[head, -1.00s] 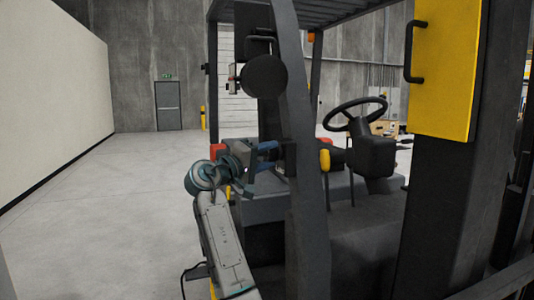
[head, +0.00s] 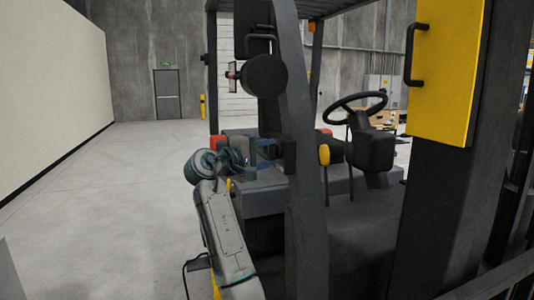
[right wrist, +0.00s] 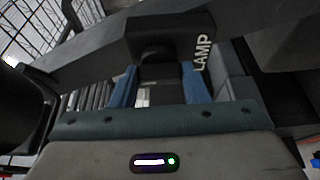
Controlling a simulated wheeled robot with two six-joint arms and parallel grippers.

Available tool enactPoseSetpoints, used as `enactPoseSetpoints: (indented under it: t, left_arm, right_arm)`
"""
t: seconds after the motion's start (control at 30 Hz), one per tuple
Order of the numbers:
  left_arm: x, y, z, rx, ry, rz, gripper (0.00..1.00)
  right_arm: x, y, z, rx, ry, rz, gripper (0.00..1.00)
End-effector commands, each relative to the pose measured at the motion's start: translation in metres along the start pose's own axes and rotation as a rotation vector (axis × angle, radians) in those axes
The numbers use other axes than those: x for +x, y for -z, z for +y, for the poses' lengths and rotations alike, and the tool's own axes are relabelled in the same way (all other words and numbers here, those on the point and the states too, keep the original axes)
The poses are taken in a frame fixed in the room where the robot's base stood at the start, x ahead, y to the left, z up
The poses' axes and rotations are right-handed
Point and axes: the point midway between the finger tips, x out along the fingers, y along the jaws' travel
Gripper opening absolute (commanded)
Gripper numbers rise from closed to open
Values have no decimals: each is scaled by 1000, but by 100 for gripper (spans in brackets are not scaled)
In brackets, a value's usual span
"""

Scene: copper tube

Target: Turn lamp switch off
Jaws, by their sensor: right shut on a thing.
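The lamp switch housing is a dark box marked LAMP (right wrist: 170,32), at the top middle of the right wrist view. A dark switch part (right wrist: 160,74) hangs below it, between the blue fingers. My right gripper (right wrist: 160,82) is shut on this part, one finger on each side. In the head view my right gripper (head: 267,151) reaches the dark post of the forklift from the left. The switch is mostly hidden there by the fingers and wrist. The switch's on or off position cannot be told. My left gripper is in neither view.
The forklift's dark post (head: 307,200) stands right beside the gripper. A round dark mirror (head: 265,76) is above it. The steering wheel (head: 356,108) and a yellow panel (head: 440,75) are to the right. Open concrete floor (head: 110,220) lies to the left.

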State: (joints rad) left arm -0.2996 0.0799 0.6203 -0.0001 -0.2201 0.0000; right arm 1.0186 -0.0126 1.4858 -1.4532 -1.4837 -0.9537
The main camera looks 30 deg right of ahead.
Motion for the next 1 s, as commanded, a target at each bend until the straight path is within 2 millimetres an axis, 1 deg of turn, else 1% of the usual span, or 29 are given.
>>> enactPoseSetpoints:
  t: [0.13, 0.17, 0.23, 0.27, 0.53, 0.67, 0.77, 1.0]
  left_arm:
    - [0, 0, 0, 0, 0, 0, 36]
    - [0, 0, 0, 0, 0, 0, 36]
    - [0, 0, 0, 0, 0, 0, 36]
    - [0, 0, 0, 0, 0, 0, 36]
    - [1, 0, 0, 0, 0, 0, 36]
    - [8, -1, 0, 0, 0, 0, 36]
    - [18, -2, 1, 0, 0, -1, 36]
    - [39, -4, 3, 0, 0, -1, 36]
  right_arm:
    - [0, 0, 0, -2, 0, 0, 19]
    - [0, 0, 0, -2, 0, 0, 48]
    - [0, 0, 0, -2, 0, 0, 61]
    - [0, 0, 0, -1, 0, 0, 64]
    - [-1, 0, 0, 0, 0, 0, 64]
    - [-11, 1, -3, 1, 0, 2, 64]
    - [-28, 1, -5, 3, 1, 4, 64]
    - [-78, 1, -5, 1, 1, 4, 64]
